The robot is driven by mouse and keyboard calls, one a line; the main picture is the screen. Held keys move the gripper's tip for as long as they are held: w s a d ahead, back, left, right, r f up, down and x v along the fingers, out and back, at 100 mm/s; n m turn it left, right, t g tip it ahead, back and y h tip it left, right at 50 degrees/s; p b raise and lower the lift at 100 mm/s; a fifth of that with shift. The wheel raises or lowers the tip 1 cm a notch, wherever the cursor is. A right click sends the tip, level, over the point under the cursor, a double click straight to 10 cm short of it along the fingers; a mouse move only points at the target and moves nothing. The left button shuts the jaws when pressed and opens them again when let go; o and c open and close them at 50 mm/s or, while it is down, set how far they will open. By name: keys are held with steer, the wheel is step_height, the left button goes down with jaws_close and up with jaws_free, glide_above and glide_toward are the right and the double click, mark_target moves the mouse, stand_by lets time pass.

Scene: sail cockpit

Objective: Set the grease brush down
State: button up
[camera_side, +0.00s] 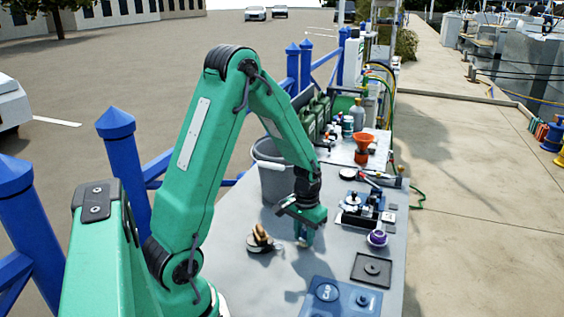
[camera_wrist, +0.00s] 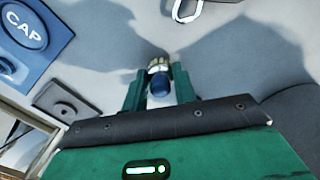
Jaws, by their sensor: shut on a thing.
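My gripper (camera_side: 304,232) points down over the grey worktop (camera_side: 285,275) in the side view. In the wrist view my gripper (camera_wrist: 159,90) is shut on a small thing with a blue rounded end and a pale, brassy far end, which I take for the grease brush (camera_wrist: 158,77). The brush sits between the two green fingers, seen nearly end-on. In the side view the fingers mostly hide it. I cannot tell whether its lower end touches the worktop.
A blue tray (camera_side: 341,296) marked CAP and a dark square plate (camera_side: 371,269) lie at the front right. A brown and cream object (camera_side: 260,239) lies left of my gripper. A grey bucket (camera_side: 274,178) stands behind. A blue-based fitting (camera_side: 361,214) stands right.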

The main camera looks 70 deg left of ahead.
mark_target(304, 230)
steer(key=shift+f, duration=0.35)
steer(key=shift+f, duration=0.1)
steer(key=o, duration=0.9)
steer(key=shift+o, duration=0.2)
step_height(304, 230, up, 12)
steer(key=shift+r, duration=0.2)
stand_by(0.6)
